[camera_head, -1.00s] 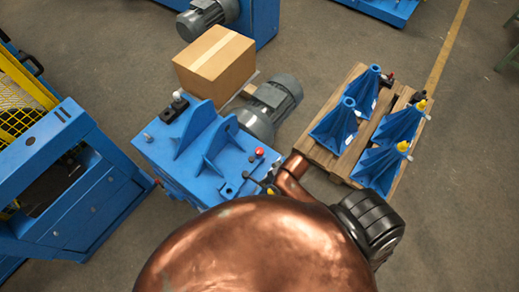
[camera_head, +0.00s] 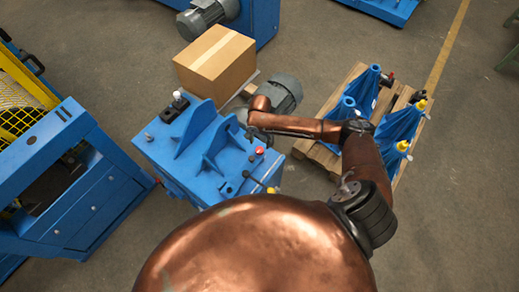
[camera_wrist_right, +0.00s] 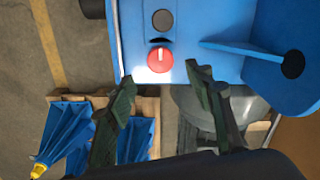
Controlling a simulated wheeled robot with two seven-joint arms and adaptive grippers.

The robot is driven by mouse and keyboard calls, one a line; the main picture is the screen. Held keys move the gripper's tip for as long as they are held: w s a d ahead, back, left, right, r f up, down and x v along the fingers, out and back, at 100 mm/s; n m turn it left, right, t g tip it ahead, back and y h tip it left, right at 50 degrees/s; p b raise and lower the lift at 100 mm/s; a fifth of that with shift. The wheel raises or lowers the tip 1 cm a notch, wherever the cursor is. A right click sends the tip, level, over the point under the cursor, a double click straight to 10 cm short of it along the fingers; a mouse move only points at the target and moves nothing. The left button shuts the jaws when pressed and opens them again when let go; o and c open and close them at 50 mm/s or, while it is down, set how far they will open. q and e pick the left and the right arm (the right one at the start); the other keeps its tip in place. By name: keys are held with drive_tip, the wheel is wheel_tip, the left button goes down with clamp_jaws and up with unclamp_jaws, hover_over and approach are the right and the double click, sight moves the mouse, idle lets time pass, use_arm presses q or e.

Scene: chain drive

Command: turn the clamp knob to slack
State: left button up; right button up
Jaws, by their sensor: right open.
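A red round knob (camera_head: 259,150) sits on top of the blue machine (camera_head: 160,150), near its right side. In the right wrist view the knob (camera_wrist_right: 160,60) shows a short, roughly upright white mark on its face. My right gripper (camera_head: 256,134) is just beyond the knob in the head view, small and dark. In the right wrist view its two dark fingers (camera_wrist_right: 160,76) are spread and empty, with the knob showing between and past the tips. I see no contact. My left gripper is in neither view.
A black button or cap (camera_wrist_right: 162,20) is beside the knob. Blue upright plates (camera_head: 195,130) stand on the machine. A grey motor (camera_head: 285,93) and a cardboard box (camera_head: 215,62) are behind. A pallet (camera_head: 325,160) with blue stands is at the right.

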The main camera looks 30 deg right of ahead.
sight(260, 150)
wheel_tip(260, 150, down, 8)
drive_tip(key=shift+r+b, duration=0.25)
drive_tip(key=shift+b, duration=0.1)
drive_tip(key=shift+c, duration=0.4)
